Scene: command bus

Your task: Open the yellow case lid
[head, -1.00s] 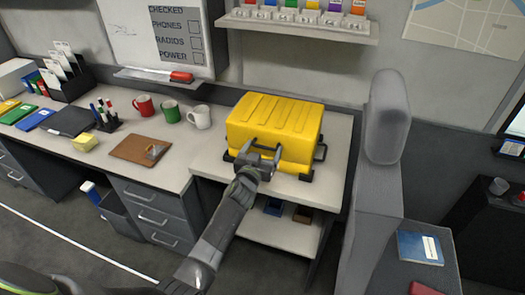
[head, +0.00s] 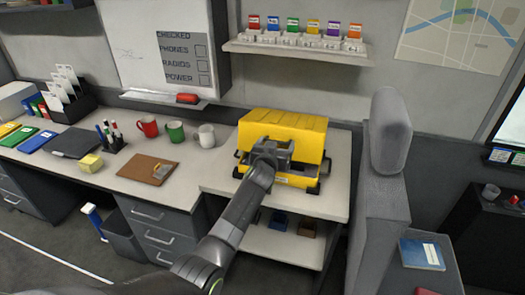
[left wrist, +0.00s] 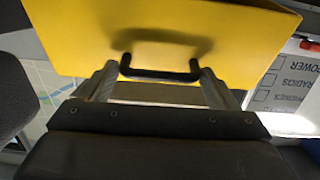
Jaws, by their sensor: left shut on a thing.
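The yellow case stands on the right end of the grey desk, in the head view. Its lid (head: 300,128) is tilted up at the front, with a gap between it and the yellow lower part (head: 298,181). My left gripper (head: 274,150) is at the front of the lid and hides part of the case. In the left wrist view, the black handle (left wrist: 160,73) on the yellow lid (left wrist: 150,25) lies between the fingers of my left gripper (left wrist: 160,82), which are shut on it. My right gripper is not in view.
A white mug (head: 206,135), a green mug (head: 175,131) and a brown clipboard (head: 147,168) lie left of the case. A grey seat back (head: 385,130) stands close on the right. A shelf (head: 300,50) with small coloured items hangs above.

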